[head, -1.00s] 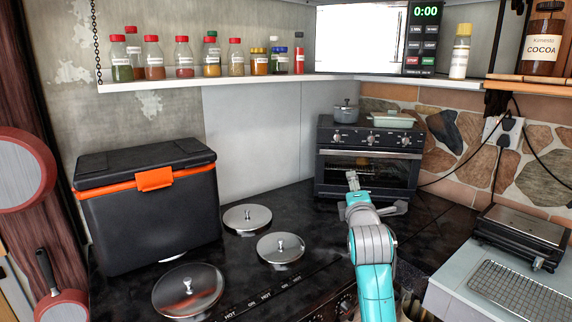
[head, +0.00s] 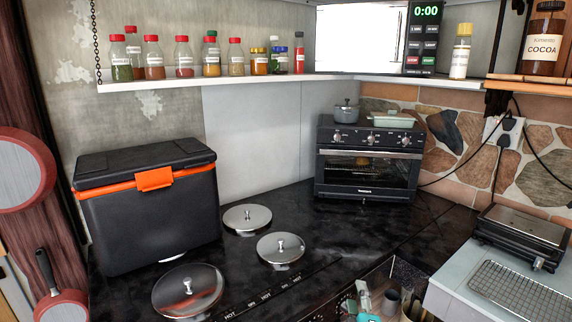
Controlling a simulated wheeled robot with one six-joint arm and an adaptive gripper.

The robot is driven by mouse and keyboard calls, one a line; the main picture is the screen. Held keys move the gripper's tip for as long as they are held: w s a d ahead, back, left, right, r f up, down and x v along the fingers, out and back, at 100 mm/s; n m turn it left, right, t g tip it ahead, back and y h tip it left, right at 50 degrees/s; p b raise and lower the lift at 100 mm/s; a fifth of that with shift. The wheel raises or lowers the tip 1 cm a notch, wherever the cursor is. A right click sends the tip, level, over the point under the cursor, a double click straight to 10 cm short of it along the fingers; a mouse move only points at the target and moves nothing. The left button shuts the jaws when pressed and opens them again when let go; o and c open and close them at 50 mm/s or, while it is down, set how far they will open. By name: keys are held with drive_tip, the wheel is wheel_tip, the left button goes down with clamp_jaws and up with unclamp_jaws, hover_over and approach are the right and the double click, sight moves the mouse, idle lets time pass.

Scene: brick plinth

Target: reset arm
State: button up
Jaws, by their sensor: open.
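The black counter (head: 330,225) is clear before the oven. A black cooler (head: 150,215) and several round lids (head: 281,248) are at left. A grill (head: 522,232) and wire rack (head: 515,290) are at right. Bottles line the shelf (head: 240,80).

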drive_tip(key=s+f+m, duration=0.2)
drive_tip(key=s+f, duration=0.3)
drive_tip(key=s, duration=0.4)
drive_tip(key=s+f+m+g, duration=0.15)
drive_tip(key=s+f, duration=0.25)
drive_tip(key=s, duration=0.5)
drive_tip(key=s+f+m, duration=0.3)
drive_tip(key=s+f, duration=0.2)
drive_tip(key=s, duration=0.4)
drive_tip(key=s+r+m, duration=0.3)
drive_tip(key=s+m, duration=0.1)
drive_tip(key=s, duration=0.9)
drive_tip(key=s+r+m+g, duration=0.1)
drive_tip(key=s+r+m, duration=0.2)
drive_tip(key=s, duration=1)
drive_tip(key=shift+s+d+m+y, duration=0.15)
drive_tip(key=shift+d+m+y, duration=0.2)
drive_tip(key=shift+m, duration=0.2)
drive_tip(key=shift+r, duration=0.1)
drive_tip(key=shift+c, duration=0.3)
